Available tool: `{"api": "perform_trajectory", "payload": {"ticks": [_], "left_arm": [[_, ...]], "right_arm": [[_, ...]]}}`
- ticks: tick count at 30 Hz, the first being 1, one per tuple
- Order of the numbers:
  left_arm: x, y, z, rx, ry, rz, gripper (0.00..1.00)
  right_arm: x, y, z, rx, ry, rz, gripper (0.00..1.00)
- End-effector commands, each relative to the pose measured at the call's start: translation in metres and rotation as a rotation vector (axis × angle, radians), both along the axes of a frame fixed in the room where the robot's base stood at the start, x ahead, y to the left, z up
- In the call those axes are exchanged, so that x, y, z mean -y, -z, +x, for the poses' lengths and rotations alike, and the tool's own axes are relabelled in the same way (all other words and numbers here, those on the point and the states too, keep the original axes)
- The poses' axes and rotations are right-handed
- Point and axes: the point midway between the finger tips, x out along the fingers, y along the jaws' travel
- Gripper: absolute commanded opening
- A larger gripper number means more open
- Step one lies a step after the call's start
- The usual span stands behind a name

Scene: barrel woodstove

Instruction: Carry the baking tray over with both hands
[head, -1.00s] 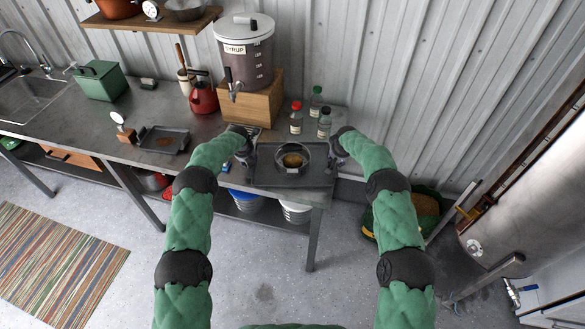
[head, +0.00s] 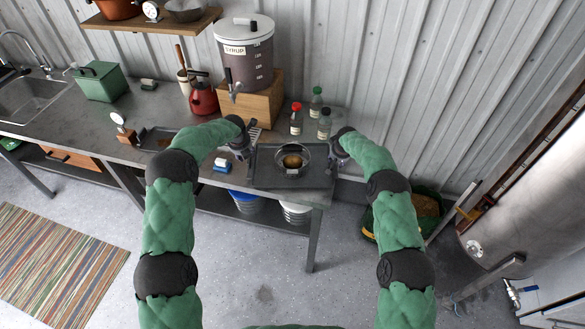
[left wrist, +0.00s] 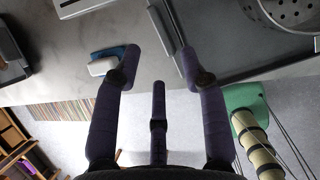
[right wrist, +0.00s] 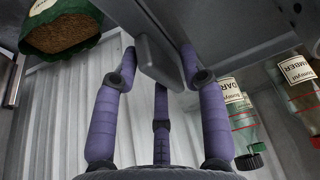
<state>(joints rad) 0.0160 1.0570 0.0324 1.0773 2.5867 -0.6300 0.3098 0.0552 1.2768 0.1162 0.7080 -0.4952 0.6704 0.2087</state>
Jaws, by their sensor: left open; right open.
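The dark grey baking tray (head: 263,178) lies on the right end of the metal counter. A round metal bowl (head: 306,160) with amber-brown contents stands on it. The bowl's perforated side shows in the left wrist view (left wrist: 292,10). My left gripper (head: 244,154) is open at the tray's left side; in the left wrist view the tray's left edge (left wrist: 172,25) runs between the fingertips (left wrist: 162,62), with no grip visible. My right gripper (head: 336,152) is open at the right side; in the right wrist view a flat grey tray part (right wrist: 158,62) stands between its fingers.
Bottles (head: 325,124) stand close behind the tray, and the syrup dispenser (head: 250,65) on a wooden box (head: 262,104) is behind left. A blue-white sponge (head: 221,165) lies left of the tray. A steel barrel (head: 530,215) stands at the right. Another tray (head: 155,138) is partly hidden by my left arm.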

Motion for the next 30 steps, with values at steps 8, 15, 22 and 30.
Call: {"api": "perform_trajectory", "payload": {"ticks": [8, 15, 22, 30], "left_arm": [[0.000, -0.027, -0.011, 0.000, -0.001, 0.000, 0.43], [0.000, -0.031, -0.013, -0.001, 0.000, 0.000, 0.43], [0.000, -0.031, -0.013, 0.000, -0.001, 0.000, 0.43], [0.000, -0.031, -0.013, 0.000, -0.001, 0.000, 0.43]], "right_arm": [[0.000, 0.000, 0.000, 0.000, 0.000, 0.000, 0.43], [0.000, -0.007, -0.002, 0.001, 0.000, 0.000, 0.43], [0.000, -0.030, -0.011, 0.002, 0.000, 0.000, 0.43], [0.000, -0.066, -0.026, 0.002, -0.001, 0.000, 0.43]]}}
